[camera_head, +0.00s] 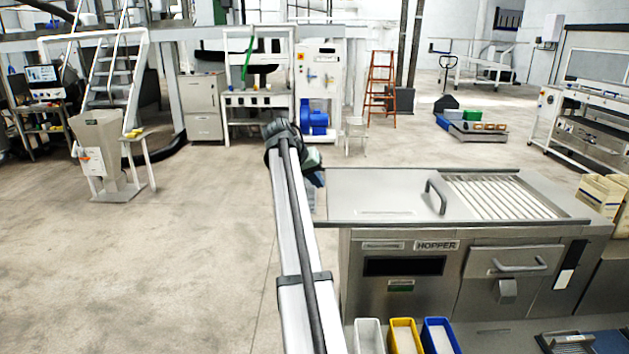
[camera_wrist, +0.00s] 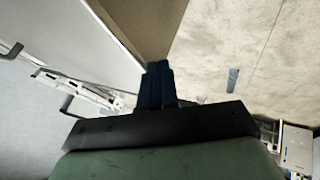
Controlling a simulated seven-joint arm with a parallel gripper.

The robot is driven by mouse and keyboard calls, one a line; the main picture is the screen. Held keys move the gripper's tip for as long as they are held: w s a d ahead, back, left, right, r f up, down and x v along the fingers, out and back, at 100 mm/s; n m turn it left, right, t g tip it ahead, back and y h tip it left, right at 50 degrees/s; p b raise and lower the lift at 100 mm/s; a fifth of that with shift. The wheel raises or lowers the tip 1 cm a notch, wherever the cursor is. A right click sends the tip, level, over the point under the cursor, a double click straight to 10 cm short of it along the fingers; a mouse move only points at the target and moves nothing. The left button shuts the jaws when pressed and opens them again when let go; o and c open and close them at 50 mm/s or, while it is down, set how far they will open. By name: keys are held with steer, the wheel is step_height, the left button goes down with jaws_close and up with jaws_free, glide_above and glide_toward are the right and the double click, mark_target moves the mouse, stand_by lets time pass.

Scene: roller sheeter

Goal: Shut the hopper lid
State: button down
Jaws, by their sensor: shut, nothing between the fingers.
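The hopper (camera_head: 405,280) is a steel cabinet with a HOPPER label on its front. On its top, a flat steel lid panel (camera_head: 375,195) with an upright grey handle (camera_head: 437,196) lies to the left of a slatted grille (camera_head: 500,195), which is in plain view. My gripper (camera_head: 317,180) is at the left end of the top, well left of the handle, partly hidden behind my arm. In the wrist view my gripper (camera_wrist: 157,84) shows its dark blue fingers together and empty. Whether they touch the steel cannot be told.
White, yellow and blue bins (camera_head: 404,337) stand in front of the hopper. Its front has a door with a handle (camera_head: 518,265). Cardboard boxes (camera_head: 601,194) are at the right. The floor (camera_head: 190,250) left of the hopper is clear.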

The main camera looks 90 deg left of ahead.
mark_target(336, 183)
steer(key=shift+w, duration=0.1)
steer(key=shift+w, duration=2.4)
